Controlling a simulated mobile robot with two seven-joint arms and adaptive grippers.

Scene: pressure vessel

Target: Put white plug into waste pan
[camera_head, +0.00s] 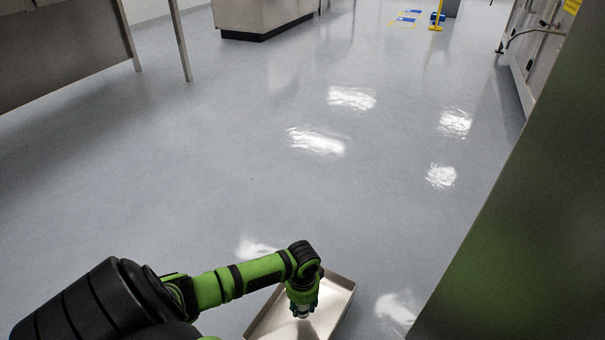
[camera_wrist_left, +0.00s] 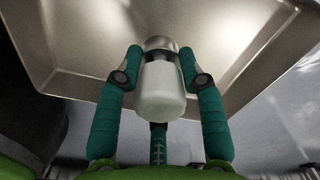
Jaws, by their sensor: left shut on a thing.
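The white plug (camera_wrist_left: 161,92) is a pale cylinder with a rounded metal top, seen in the left wrist view. My left gripper (camera_wrist_left: 161,62) has teal fingers shut on it from both sides. The waste pan (camera_wrist_left: 80,86) is a shallow metal tray with raised rims and fills the upper part of that view behind the plug. In the head view my left gripper (camera_head: 302,309) points down over the waste pan (camera_head: 341,284). The plug is small there, and I cannot tell its height above the pan floor. My right gripper is not in view.
A metal table (camera_head: 60,52) with legs stands at the far left. A pale cabinet (camera_head: 262,14) stands at the back. A yellow stand (camera_head: 437,16) is farther right. A large dark surface (camera_head: 530,220) covers the right side. The middle floor is clear.

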